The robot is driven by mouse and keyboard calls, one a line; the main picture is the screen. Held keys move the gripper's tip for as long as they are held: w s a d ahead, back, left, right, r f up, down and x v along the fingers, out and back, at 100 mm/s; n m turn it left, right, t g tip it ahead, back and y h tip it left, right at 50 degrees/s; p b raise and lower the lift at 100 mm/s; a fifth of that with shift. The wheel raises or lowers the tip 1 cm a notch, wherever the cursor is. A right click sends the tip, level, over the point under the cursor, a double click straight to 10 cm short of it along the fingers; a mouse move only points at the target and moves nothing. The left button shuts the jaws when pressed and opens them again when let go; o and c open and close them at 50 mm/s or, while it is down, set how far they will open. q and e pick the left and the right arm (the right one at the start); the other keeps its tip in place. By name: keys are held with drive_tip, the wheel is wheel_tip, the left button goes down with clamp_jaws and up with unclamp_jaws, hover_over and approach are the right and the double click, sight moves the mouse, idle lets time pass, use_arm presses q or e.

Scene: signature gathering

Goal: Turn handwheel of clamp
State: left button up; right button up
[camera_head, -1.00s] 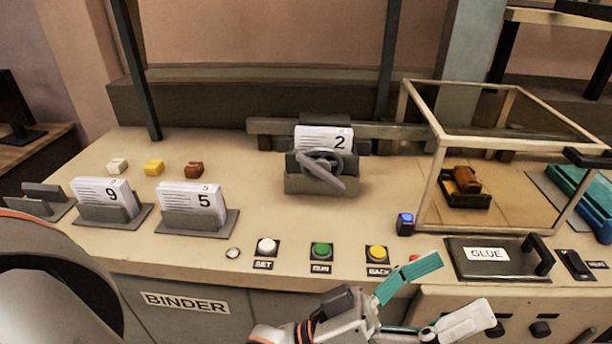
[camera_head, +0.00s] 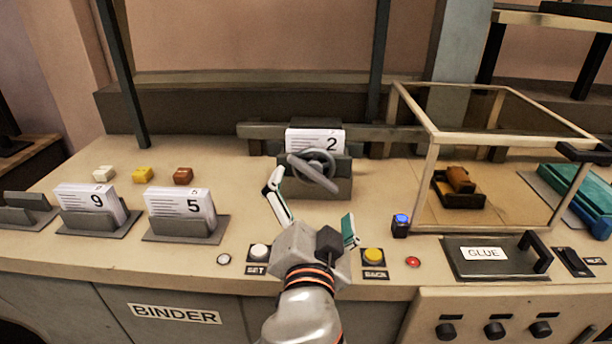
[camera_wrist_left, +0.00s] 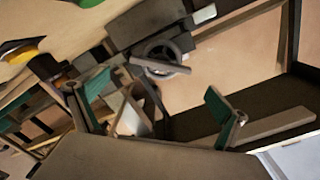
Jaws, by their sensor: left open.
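The grey clamp (camera_head: 332,187) stands at the back middle of the bench and holds a card stack marked 2 (camera_head: 329,141). Its grey handwheel (camera_head: 313,169) faces the front, with a slanting bar across it. My left gripper (camera_head: 312,205) is open and empty, just in front of and below the handwheel, with its fingers spread wide. In the left wrist view the handwheel (camera_wrist_left: 162,56) shows beyond the gap between the green-padded fingers (camera_wrist_left: 158,100), apart from them. My right gripper is not in view.
Card stacks 9 (camera_head: 94,203) and 5 (camera_head: 184,203) stand in holders at left. A white button (camera_head: 259,251) and yellow button (camera_head: 373,256) flank my arm. A framed glass case (camera_head: 427,185) and a GLUE plate (camera_head: 480,268) are at right.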

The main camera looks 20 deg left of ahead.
sight(314, 176)
use_arm(q)
drive_tip(key=p+x, duration=0.1)
drive_tip(key=x, duration=0.6)
drive_tip(key=shift+w+a, duration=0.2)
drive_tip(key=shift+w, duration=0.2)
drive_tip(key=c, duration=1)
